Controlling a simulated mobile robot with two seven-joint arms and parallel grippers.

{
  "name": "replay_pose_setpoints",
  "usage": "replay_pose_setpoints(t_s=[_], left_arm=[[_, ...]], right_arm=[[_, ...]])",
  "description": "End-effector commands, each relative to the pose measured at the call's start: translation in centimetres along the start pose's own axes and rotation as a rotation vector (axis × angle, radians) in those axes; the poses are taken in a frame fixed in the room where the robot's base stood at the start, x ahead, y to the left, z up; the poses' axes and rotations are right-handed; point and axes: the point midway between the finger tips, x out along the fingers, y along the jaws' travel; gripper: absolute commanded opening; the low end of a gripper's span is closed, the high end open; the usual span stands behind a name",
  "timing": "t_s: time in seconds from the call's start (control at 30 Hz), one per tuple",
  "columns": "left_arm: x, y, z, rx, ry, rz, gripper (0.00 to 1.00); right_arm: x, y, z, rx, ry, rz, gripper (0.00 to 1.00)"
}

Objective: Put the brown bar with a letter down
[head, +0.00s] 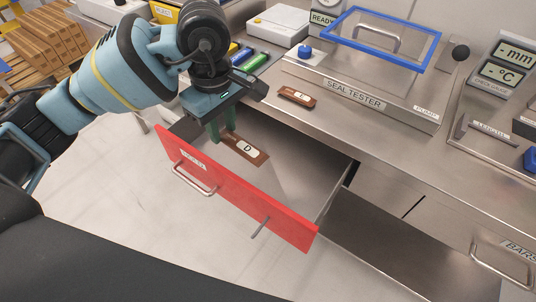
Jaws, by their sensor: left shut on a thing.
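The brown bar with a white label reading "D" (262,158) is in my left gripper (221,131). The green fingers are shut on the bar's left end, and its labelled part sticks out to the right. The bar is over the inside of an open drawer with a red front (240,192). I cannot tell whether it touches the drawer floor (300,165). My right gripper is not in view.
Another brown bar (297,96) lies on the steel counter by the seal tester (355,94). Green and blue cylinders lie behind my left gripper. The drawer's right part looks empty. A lower steel surface (390,235) is right of the drawer.

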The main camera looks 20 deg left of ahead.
Motion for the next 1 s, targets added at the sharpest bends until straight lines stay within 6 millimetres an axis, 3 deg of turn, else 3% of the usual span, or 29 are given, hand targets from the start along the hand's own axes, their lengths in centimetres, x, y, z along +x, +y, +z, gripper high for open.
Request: replay_pose_setpoints(t_s=[0.3,0.6,0.8,1.0], left_arm=[[5.3,3.3,-1.5,-0.812,-0.003,-0.007,0.03],[10.4,4.0,-2.7,-1.45,0.001,-0.004,0.03],[11.9,4.0,-3.0,-1.628,0.0,0.0,0.03],[12.1,4.0,-3.0,-1.651,-0.001,0.001,0.03]], right_arm=[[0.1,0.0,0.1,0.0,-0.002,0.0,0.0],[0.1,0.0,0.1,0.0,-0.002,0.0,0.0],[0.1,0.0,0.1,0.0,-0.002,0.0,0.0],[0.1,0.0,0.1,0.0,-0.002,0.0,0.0]])
